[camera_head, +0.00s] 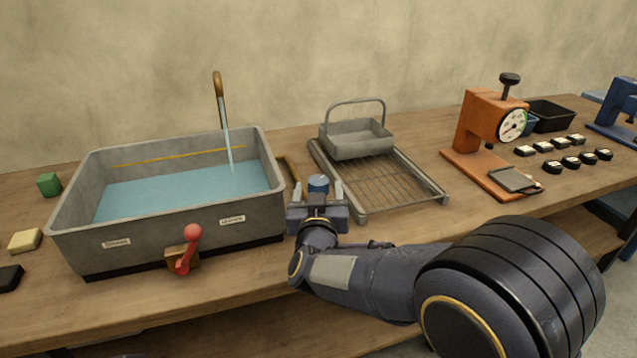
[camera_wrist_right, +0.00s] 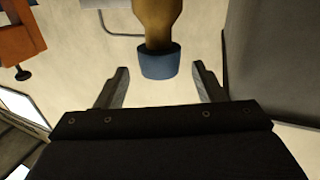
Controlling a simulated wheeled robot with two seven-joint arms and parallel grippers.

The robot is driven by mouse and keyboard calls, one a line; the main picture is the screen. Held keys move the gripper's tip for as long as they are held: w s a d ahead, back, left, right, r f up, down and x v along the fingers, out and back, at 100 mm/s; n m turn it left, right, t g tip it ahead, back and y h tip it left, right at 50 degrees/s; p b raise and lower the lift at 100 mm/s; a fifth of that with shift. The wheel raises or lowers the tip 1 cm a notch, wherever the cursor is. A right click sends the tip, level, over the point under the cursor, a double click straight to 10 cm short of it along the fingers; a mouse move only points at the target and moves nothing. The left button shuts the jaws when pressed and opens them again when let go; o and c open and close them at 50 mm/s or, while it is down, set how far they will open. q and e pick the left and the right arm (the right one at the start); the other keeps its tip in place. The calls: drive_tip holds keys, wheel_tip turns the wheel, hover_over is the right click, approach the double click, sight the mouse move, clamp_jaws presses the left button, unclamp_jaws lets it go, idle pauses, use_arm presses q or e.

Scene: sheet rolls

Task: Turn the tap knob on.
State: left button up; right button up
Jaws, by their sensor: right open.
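The blue tap knob (camera_head: 318,184) sits on a brass pipe just right of the grey basin (camera_head: 205,240). In the right wrist view the knob (camera_wrist_right: 160,66) is centred between the fingertips on its brass stem (camera_wrist_right: 157,22). My right gripper (camera_head: 316,193) is open, with one finger on each side of the knob. It also shows in the wrist view (camera_wrist_right: 161,78), with a gap between each finger and the knob. The brass spout (camera_head: 218,84) stands behind the basin, and a stream of water (camera_head: 228,150) falls from it. My left gripper is not in view.
A red lever (camera_head: 188,250) is on the basin's front. A wire rack (camera_head: 405,180) with a grey handled basket (camera_head: 357,140) stands close right of the knob. Farther right are an orange dial press (camera_head: 480,125) and several small black pieces. The wall is behind.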

sight(319, 189)
drive_tip(key=shift+s, duration=2.05)
